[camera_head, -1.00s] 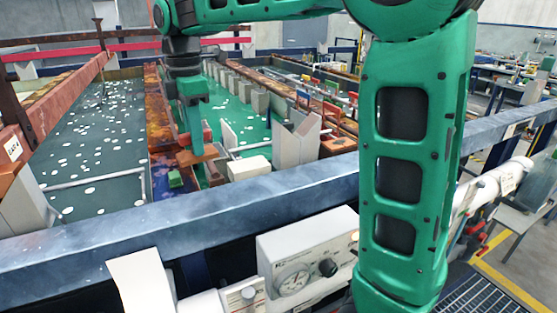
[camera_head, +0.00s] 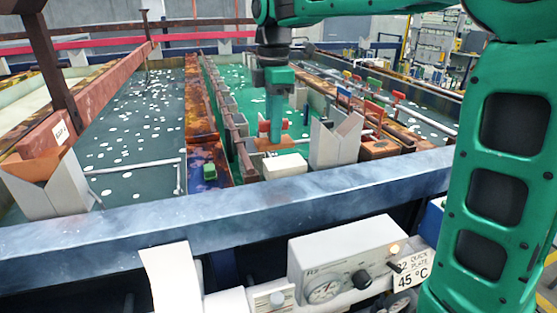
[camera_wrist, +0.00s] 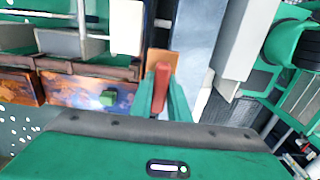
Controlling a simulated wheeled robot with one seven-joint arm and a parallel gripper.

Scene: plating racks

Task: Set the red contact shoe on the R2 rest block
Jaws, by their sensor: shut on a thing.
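My gripper (camera_head: 278,118) points down over the green bath, behind the front rail. It is shut on the red contact shoe (camera_head: 264,127), which shows in the wrist view as a red piece (camera_wrist: 160,87) between the green fingers. A flat orange-brown plate (camera_head: 274,144) sits at its lower end and also shows beyond the fingers in the wrist view (camera_wrist: 172,57). A white block (camera_head: 285,165) lies just below and in front of it in the head view; whether they touch is unclear. I cannot tell which block is the R2 rest block.
A small green block (camera_head: 210,172) sits on the rusty divider to the left. The blue front rail (camera_head: 240,205) crosses before the baths. A control box (camera_head: 345,262) marked R2 stands in front of it.

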